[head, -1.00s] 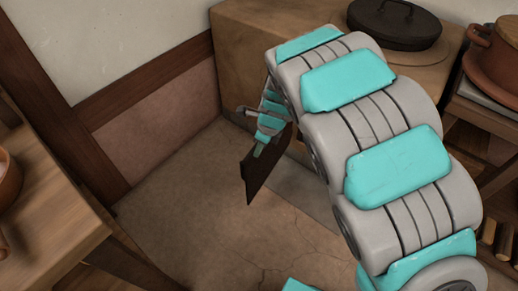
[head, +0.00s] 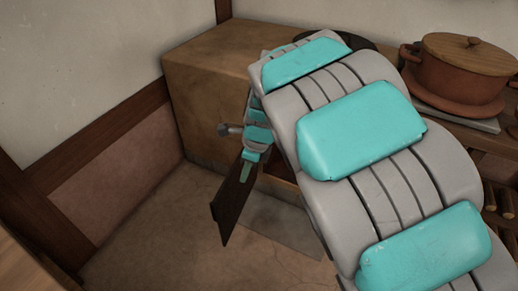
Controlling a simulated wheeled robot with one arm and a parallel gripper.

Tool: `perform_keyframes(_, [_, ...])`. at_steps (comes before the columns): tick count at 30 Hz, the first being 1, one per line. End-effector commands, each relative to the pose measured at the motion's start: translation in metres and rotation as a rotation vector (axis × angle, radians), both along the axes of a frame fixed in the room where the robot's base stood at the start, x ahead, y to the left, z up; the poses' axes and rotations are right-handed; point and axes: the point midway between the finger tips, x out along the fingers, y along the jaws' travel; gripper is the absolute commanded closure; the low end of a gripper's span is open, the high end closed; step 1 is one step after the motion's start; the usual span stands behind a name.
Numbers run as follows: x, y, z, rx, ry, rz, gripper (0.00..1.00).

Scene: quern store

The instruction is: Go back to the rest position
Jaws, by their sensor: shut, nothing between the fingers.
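My arm, grey with turquoise pads, fills the right half of the head view and reaches over toward the wooden cabinet (head: 205,85). My gripper (head: 246,171) hangs low in front of the cabinet, partly behind the arm. Its narrow tip points down and appears shut and empty. A dark brown panel (head: 234,205), which looks like an open cabinet door, stands out right beside the tip. I cannot tell whether they touch. The arm hides much of the cabinet front.
A terracotta pot (head: 460,80) with a wooden lid stands on the right. A dark lidded pan (head: 352,41) sits on the cabinet top, mostly behind the arm. Plaster walls with dark beams (head: 100,145) close off the left. Bare floor (head: 150,235) lies at lower left.

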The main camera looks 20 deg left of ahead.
Motion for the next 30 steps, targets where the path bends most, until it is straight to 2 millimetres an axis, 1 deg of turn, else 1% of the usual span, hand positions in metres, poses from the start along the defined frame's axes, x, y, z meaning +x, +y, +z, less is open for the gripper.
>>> perform_keyframes(5, [0.000,-0.004,0.002,-0.002,-0.002,0.007,1.00])
perform_keyframes(8, [-0.001,-0.022,0.010,-0.010,-0.016,0.047,1.00])
perform_keyframes(11, [-0.006,-0.061,0.022,-0.034,-0.037,0.140,1.00])
perform_keyframes(12, [-0.011,-0.080,0.029,-0.043,-0.047,0.188,1.00])
perform_keyframes(14, [-0.020,-0.109,0.038,-0.057,-0.061,0.273,1.00])
perform_keyframes(15, [-0.028,-0.128,0.044,-0.068,-0.071,0.333,1.00])
perform_keyframes(17, [-0.042,-0.155,0.049,-0.079,-0.076,0.422,1.00])
perform_keyframes(18, [-0.051,-0.172,0.055,-0.086,-0.083,0.484,1.00])
perform_keyframes(20, [-0.068,-0.197,0.059,-0.095,-0.085,0.577,1.00])
perform_keyframes(21, [-0.081,-0.212,0.062,-0.098,-0.085,0.643,1.00])
perform_keyframes(23, [-0.099,-0.233,0.066,-0.101,-0.088,0.740,1.00])
perform_keyframes(24, [-0.112,-0.246,0.068,-0.104,-0.091,0.807,1.00])
perform_keyframes(26, [-0.133,-0.265,0.069,-0.102,-0.088,0.909,1.00])
perform_keyframes(27, [-0.147,-0.276,0.071,-0.103,-0.091,0.980,1.00])
perform_keyframes(29, [-0.168,-0.292,0.071,-0.098,-0.086,1.083,1.00])
perform_keyframes(30, [-0.182,-0.301,0.070,-0.094,-0.084,1.148,1.00])
